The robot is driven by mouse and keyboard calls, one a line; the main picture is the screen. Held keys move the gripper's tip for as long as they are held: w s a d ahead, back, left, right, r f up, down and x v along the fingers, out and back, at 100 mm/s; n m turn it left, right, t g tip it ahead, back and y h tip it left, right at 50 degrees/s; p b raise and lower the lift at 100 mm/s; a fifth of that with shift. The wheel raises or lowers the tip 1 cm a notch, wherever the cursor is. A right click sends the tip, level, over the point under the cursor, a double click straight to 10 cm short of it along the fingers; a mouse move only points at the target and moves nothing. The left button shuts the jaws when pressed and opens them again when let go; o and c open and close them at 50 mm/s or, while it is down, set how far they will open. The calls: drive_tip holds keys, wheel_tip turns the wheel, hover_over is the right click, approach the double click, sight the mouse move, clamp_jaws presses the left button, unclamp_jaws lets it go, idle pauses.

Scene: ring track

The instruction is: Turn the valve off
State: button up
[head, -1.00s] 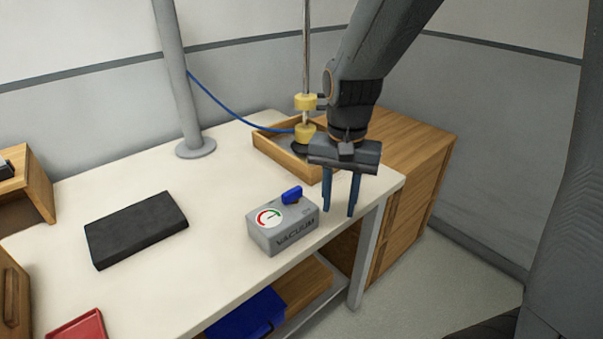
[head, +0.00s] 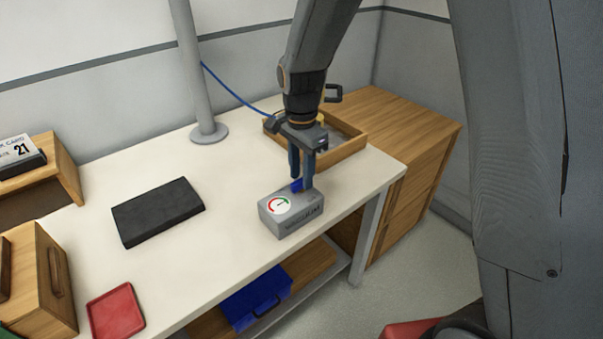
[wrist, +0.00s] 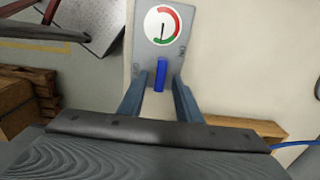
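The grey vacuum box (head: 291,212) stands on the white table near its front edge, with a round red, green and white gauge (head: 279,206) on top. Its blue valve handle (head: 297,186) is on top beside the gauge and partly hidden by my fingers in the head view. My gripper (head: 302,182) points down over the box. In the wrist view, its two fingers (wrist: 160,88) stand apart on either side of the blue handle (wrist: 160,75), with gaps visible on both sides. The handle lines up lengthwise with the fingers.
A black slab (head: 158,211) lies left of the box. A wooden tray (head: 350,148) is behind my gripper, and a grey post (head: 190,70) stands at the back. A red tray (head: 115,312) is front left. A blue case (head: 256,297) sits on the shelf below.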

drive_tip(key=shift+f, duration=0.5)
drive_tip(key=shift+c, duration=0.2)
clamp_jaws()
